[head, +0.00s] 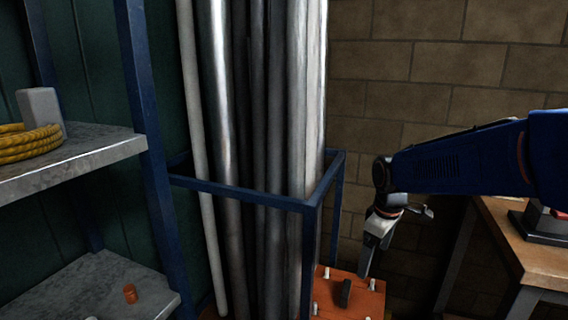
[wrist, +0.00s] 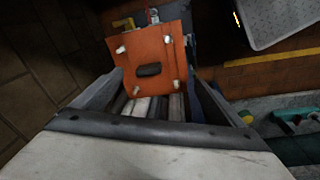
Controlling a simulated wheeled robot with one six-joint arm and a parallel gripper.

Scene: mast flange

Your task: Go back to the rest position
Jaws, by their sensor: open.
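My gripper (head: 366,262) points down above and beside an orange square plate (head: 364,300) at the lower middle of the head view. The plate has white bolts near its corners and a dark block (head: 344,293) on its middle. In the wrist view my gripper (wrist: 153,84) shows two fingers spread apart, with nothing held between them. The orange plate (wrist: 140,48) lies beyond the fingertips there, with its dark block (wrist: 148,69) in the gap between them. The exact distance from fingers to plate is hard to tell.
A blue rack frame (head: 240,193) with tall metal pipes (head: 258,120) stands left of the gripper. Grey shelves (head: 85,150) with a yellow coil (head: 28,140) are at far left. A wooden bench (head: 530,245) is at right, and a brick wall (head: 430,60) behind.

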